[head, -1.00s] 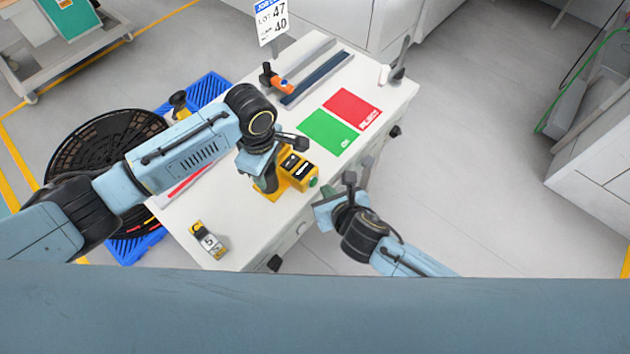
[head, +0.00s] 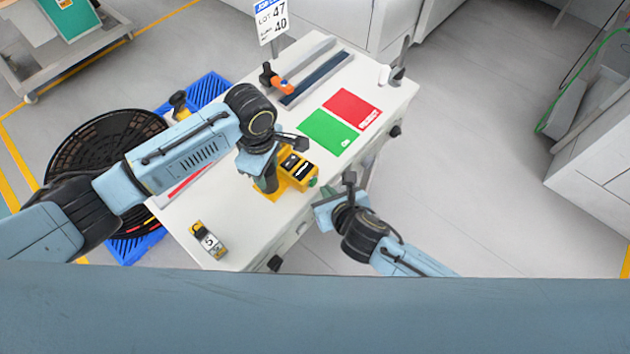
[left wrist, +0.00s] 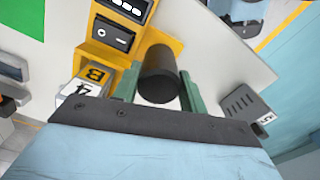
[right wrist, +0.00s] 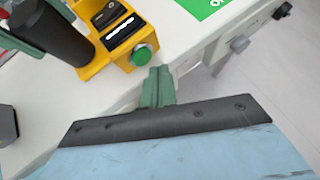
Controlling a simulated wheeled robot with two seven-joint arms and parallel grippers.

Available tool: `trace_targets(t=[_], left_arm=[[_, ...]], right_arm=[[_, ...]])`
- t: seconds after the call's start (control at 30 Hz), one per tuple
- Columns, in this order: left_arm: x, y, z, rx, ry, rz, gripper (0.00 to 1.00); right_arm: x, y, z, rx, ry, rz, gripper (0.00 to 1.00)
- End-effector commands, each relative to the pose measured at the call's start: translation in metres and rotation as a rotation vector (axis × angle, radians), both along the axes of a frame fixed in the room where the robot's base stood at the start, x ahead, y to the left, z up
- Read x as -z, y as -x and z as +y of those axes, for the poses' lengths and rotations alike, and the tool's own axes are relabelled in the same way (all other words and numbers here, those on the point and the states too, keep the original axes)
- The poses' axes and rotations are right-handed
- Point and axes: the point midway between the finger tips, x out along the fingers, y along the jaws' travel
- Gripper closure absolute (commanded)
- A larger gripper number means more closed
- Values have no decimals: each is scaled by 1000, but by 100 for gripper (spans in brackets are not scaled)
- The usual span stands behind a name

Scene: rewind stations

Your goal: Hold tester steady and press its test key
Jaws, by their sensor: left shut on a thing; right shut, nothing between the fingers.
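The tester (head: 298,172) is a yellow unit with black switches, standing on the white table. It also shows in the left wrist view (left wrist: 103,55) and the right wrist view (right wrist: 93,68). Its black cylindrical handle (left wrist: 158,78) stands between the green fingers of my left gripper (left wrist: 160,92), which is shut on it. In the head view my left gripper (head: 266,180) partly hides the handle. The round green test key (right wrist: 143,54) is on the tester's side. My right gripper (right wrist: 158,76) is shut and empty, its tips close beside the key; contact is unclear.
A green OK patch (head: 327,133) and a red reject patch (head: 352,108) lie on the table (head: 230,215). A small yellow-grey block (head: 210,240) is near the front corner. A black reel (head: 85,160) is at left. Open floor lies right of the table.

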Motion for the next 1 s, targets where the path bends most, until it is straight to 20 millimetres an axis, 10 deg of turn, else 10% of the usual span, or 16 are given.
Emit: trace_targets(t=[1.0], left_arm=[[-1, -1, 0, 0, 2, -2, 93]], right_arm=[[0, -5, 7, 0, 0, 0, 100]])
